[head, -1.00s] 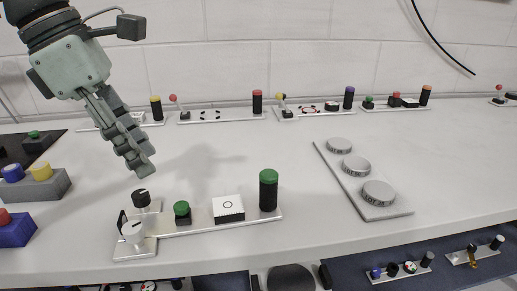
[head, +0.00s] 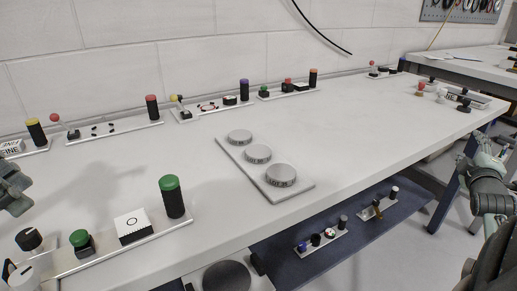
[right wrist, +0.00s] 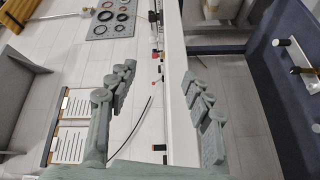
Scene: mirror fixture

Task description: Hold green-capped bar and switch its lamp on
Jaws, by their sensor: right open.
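The green-capped bar (head: 174,199) is a black upright cylinder with a green top. It stands at the right end of a pale plate (head: 98,262) near the table's front edge. The same plate carries a white box with a ring mark (head: 132,227), a green button (head: 81,242) and dark and white knobs at its left end. Which part is the lamp I cannot tell. My left gripper (head: 14,196) is cut off by the left edge, above the knobs and apart from the bar. My right gripper (head: 490,150) is beyond the table's front edge at right; its fingers are apart and empty in the right wrist view (right wrist: 160,105).
A grey plate with several round discs (head: 222,150) lies right of the bar. Similar plates with coloured bars line the wall, such as a red-capped one (head: 152,107). A blue lower shelf (head: 345,215) holds more fixtures.

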